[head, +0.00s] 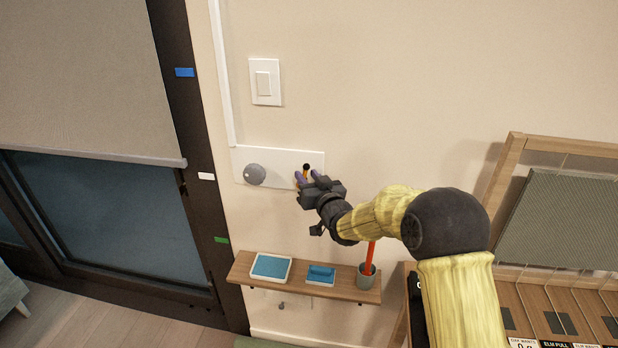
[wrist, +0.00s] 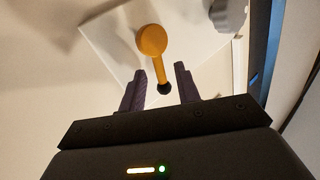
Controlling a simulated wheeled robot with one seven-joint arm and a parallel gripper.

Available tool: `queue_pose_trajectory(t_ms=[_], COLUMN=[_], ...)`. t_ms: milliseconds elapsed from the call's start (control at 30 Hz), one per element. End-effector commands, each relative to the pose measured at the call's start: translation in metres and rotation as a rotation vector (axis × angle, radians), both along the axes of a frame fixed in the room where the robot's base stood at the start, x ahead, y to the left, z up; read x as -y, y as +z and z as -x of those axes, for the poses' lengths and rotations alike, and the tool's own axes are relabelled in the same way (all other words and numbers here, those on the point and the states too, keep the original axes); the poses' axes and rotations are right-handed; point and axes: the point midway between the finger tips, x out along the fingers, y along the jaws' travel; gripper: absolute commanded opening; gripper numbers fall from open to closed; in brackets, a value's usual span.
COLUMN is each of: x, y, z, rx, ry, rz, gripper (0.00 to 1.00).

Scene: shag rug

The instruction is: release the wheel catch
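An orange lever (wrist: 152,42) with a round hub and a black ball tip (wrist: 163,88) is on a white wall panel (wrist: 108,40). I take it to be the wheel catch. A grey ridged wheel (head: 255,174) is on the same panel, left of the lever in the head view. In the head view the black tip (head: 306,167) points up, and the hub is partly hidden by my gripper (head: 308,178). My gripper's purple fingers (wrist: 160,70) are open, one on each side of the lever's arm, with gaps showing. Whether they reach its depth is unclear.
A white switch (head: 264,83) is above the panel. A dark-framed window stands left; a wooden rack stands right.

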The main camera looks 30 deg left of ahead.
Motion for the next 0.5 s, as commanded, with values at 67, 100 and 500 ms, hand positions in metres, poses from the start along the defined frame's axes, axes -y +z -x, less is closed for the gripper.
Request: queue_pose_trajectory(t_ms=[67,100,500], x=[-0.0007,-0.0008,-0.0003], y=[-0.0002,-0.0002,0.0007], z=[0.0009,0.0011,0.0004], rx=[0.0,0.0,0.004], ry=[0.002,0.002,0.0], rz=[0.001,0.001,0.014], gripper=[0.32,0.32,0.0])
